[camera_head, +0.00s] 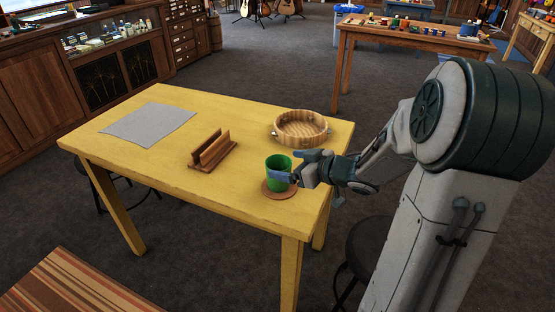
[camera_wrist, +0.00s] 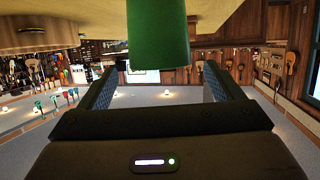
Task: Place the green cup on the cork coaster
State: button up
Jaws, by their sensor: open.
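The green cup (camera_head: 277,165) stands upright and appears to rest on the round cork coaster (camera_head: 279,194) near the right end of the yellow table. The coaster's rim shows around the cup's base. My gripper (camera_head: 290,166) is open at the cup's right side, with one finger partly in front of the cup and the other behind it. In the wrist view, the picture is upside down and the green cup (camera_wrist: 160,35) is centred between the two spread fingers of my gripper (camera_wrist: 156,72). Gaps show on both sides of the cup. The coaster is not visible there.
On the yellow table (camera_head: 130,160), a round wooden basket (camera_head: 301,141) stands behind the cup, a wooden slotted rack (camera_head: 212,162) to its left, and a grey mat (camera_head: 148,124) at the far left. A dark stool (camera_head: 370,245) stands by the table's right end.

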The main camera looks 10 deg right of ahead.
jog(key=s+d+r+m+g+h+p, duration=0.15)
jog(key=s+d+r+m+h, duration=0.25)
jog(key=s+d+m+h, duration=0.55)
jog(key=s+a+f+n+g, duration=0.1)
jog(key=s+a+g, duration=0.6)
jog(key=s+a, duration=0.5)
jog(key=shift+s+f+n+y, duration=0.35)
jog(key=shift+s+y, duration=0.1)
jog(key=shift+s, duration=0.7)
jog(key=shift+r, duration=0.15)
jog(key=w+p+v, duration=0.1)
jog(key=p+v, duration=0.6)
jog(key=v, duration=0.1)
jog(key=shift+w+d+r, duration=0.2)
jog(key=shift+w+r, duration=0.1)
jog(key=shift+w, duration=0.1)
jog(key=shift+t, duration=0.25)
